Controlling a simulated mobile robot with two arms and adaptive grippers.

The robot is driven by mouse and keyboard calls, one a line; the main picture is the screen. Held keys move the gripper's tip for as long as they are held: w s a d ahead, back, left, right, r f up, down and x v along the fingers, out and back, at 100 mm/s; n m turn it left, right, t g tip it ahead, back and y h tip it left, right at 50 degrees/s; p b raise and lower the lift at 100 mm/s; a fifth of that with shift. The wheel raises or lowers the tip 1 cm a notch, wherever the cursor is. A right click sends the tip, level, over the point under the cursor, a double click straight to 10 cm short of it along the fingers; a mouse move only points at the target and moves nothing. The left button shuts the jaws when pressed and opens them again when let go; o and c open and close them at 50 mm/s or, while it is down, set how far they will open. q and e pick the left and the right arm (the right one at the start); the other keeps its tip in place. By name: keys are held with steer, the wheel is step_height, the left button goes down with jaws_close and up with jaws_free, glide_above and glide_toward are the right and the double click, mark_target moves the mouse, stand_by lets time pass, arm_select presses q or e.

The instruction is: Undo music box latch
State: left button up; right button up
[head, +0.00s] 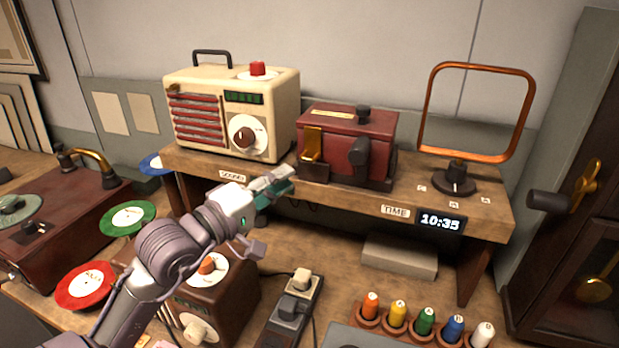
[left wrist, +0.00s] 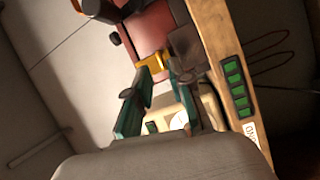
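The music box (head: 345,135) is a dark red box with a black crank on the shelf. Its gold latch (head: 312,142) is on the left of its front. My left gripper (head: 278,185) is just below and left of the latch, in front of the shelf edge. In the left wrist view, the green-padded fingers (left wrist: 162,78) are apart and empty, pointing toward the gold latch (left wrist: 152,61) and the red box (left wrist: 148,28). Contact with the latch cannot be made out. My right gripper is out of view.
The wooden shelf (head: 405,187) also carries a cream radio (head: 280,100) on the left and a copper loop antenna (head: 422,110) on the right. Below are a brown box with knobs (head: 240,290), a power strip (head: 285,315) and several coloured spools (head: 425,320).

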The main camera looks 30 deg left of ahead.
mark_target(311, 161)
arm_select(q)
steer(key=w, duration=0.2)
steer(key=shift+w+d+r+p, duration=0.15)
steer(key=shift+w+r+p, duration=0.15)
steer(key=shift+w+r, duration=0.1)
steer(key=w, duration=0.1)
steer(key=w+p, duration=0.1)
steer(key=w, duration=0.2)
steer(key=shift+d+p, duration=0.35)
steer(key=shift+w+d, duration=0.1)
steer(key=shift+w, duration=0.2)
steer(key=shift+f, duration=0.1)
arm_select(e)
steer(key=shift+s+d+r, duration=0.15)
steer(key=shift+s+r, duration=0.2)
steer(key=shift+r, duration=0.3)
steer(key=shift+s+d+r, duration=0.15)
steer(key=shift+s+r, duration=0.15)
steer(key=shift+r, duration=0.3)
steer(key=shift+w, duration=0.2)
arm_select(q)
jaws_close()
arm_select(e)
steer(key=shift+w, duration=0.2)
